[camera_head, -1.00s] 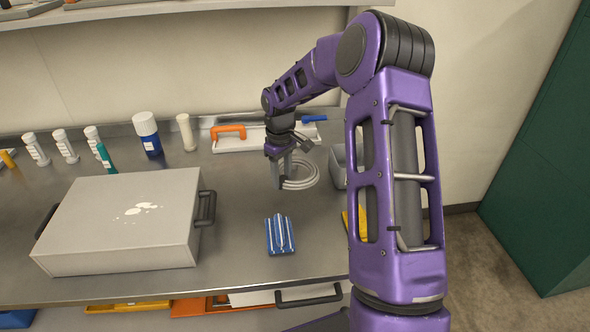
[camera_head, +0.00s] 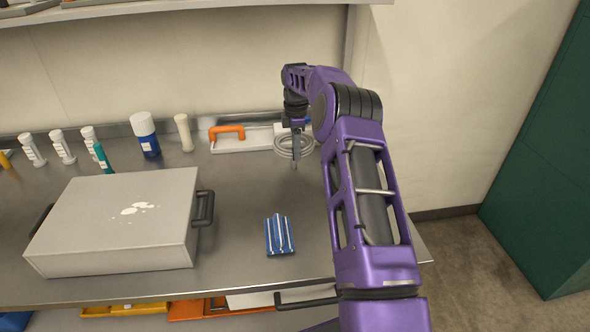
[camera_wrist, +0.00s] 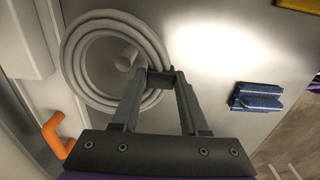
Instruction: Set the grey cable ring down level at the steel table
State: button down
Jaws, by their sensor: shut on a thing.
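The grey cable ring (camera_head: 279,149) is a coil of several loops at the back of the steel table (camera_head: 240,190), in front of the white tray with the orange handle. It also fills the upper left of the wrist view (camera_wrist: 72,45). My gripper (camera_head: 295,164) points down at the ring. In the wrist view my fingertips (camera_wrist: 160,82) are closed on a dark clip at the ring's right side. The coil looks roughly flat. I cannot tell whether its underside touches the table. Part of it is hidden behind my fingers.
A white tray (camera_head: 258,142) with an orange handle (camera_head: 227,130) lies behind the ring. A blue striped block (camera_head: 279,237) lies in front, with bare steel between. A large grey case (camera_head: 115,220) stands left. Several bottles line the back. My arm hides the table's right side.

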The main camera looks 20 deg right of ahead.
aim_at(296, 178)
notch_tip(296, 178, down, 8)
jog(key=shift+r, duration=0.1)
dwell(0.4)
jog(key=c, duration=0.7)
grip_release()
notch_tip(296, 178, up, 12)
